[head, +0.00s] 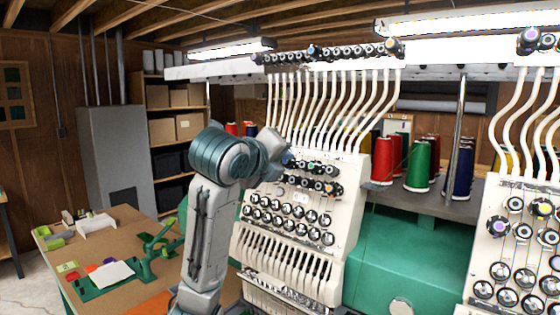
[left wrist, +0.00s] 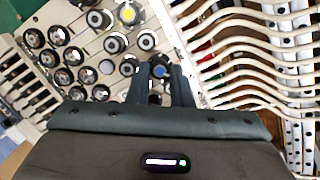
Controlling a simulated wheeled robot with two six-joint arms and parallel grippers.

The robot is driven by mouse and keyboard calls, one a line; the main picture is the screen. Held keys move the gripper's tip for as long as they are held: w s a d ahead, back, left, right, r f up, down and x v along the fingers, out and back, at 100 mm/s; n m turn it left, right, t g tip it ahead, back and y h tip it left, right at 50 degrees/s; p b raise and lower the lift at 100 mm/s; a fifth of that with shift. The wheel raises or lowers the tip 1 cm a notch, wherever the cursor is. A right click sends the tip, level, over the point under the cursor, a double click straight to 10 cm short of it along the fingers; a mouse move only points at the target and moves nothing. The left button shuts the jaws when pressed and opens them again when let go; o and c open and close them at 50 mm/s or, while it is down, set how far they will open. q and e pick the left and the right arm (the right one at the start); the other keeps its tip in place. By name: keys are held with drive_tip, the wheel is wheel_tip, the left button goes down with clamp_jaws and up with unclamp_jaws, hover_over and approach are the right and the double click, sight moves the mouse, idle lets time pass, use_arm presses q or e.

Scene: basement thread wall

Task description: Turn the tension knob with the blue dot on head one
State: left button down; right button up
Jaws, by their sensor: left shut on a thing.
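The cream embroidery head (head: 345,215) in the middle of the head view carries rows of tension knobs. My left gripper (head: 283,160) reaches to the upper left end of its knob rows. In the left wrist view, the knob with the blue dot (left wrist: 157,71) sits between the two dark fingertips of my left gripper (left wrist: 160,80). The fingers are closed on it from both sides, and they hide part of its rim. The knob is still on the panel. My right gripper is in neither view.
Other black knobs crowd close by, one with a yellow dot (left wrist: 128,13). White thread tubes (head: 335,100) rise above the head. A second head (head: 480,235) stands at the right. Thread cones (head: 421,165) stand behind. A work table (head: 130,225) is at the left.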

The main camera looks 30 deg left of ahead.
use_arm(q)
drive_tip(key=n+g+p, duration=0.1)
drive_tip(key=n+p, duration=0.2)
drive_tip(key=n, duration=0.2)
drive_tip(key=n+g+p, duration=0.1)
drive_tip(key=n+p, duration=0.3)
drive_tip(key=n, duration=0.2)
drive_tip(key=n+g+p, duration=0.1)
drive_tip(key=n+p, duration=0.2)
drive_tip(key=n, duration=0.2)
drive_tip(key=shift+w+r+h, duration=0.15)
drive_tip(key=shift+r+h, duration=0.15)
drive_tip(key=shift+h, duration=0.1)
drive_tip(key=n, duration=0.3)
drive_tip(key=n+h, duration=0.1)
drive_tip(key=n, duration=0.2)
drive_tip(key=shift+a+g, duration=0.2)
drive_tip(key=shift+g, duration=0.2)
drive_tip(key=shift+h, duration=0.3)
drive_tip(key=c, duration=1.3)
unclamp_jaws()
drive_tip(key=shift+w, duration=0.1)
drive_tip(key=shift+a+r, duration=0.1)
